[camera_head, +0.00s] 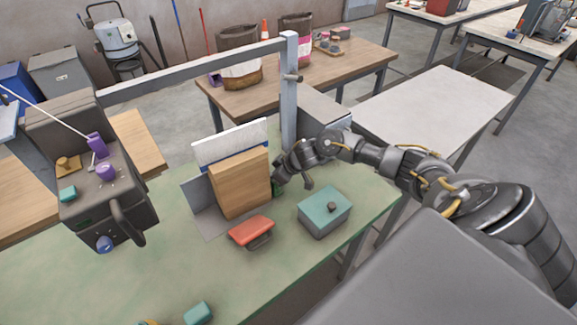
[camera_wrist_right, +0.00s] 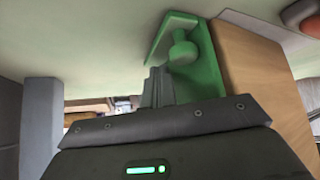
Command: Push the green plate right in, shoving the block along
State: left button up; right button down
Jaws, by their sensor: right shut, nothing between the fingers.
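The green plate (camera_wrist_right: 204,68) has a round knob (camera_wrist_right: 183,49) and stands upright against the side of the wooden block (camera_wrist_right: 252,72). In the head view only a sliver of the plate (camera_head: 279,187) shows beside my gripper. The block (camera_head: 240,184) stands upright in front of a white panel (camera_head: 232,146). My right gripper (camera_wrist_right: 158,86) is shut and empty, with its fingertips close to the plate's knob side; I cannot tell whether they touch. It comes to the block's right side in the head view (camera_head: 279,177). My left gripper is not in view.
A red-topped item (camera_head: 251,230) and a grey box with a teal lid (camera_head: 324,211) sit in front of the block on the green table (camera_head: 150,278). A grey post (camera_head: 290,95) rises behind my gripper.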

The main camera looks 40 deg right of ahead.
jog(key=shift+a, duration=0.45)
jog(key=d+r+p, duration=0.3)
jog(key=r+p, duration=0.5)
jog(key=shift+d, duration=0.1)
jog(key=shift+f, duration=0.1)
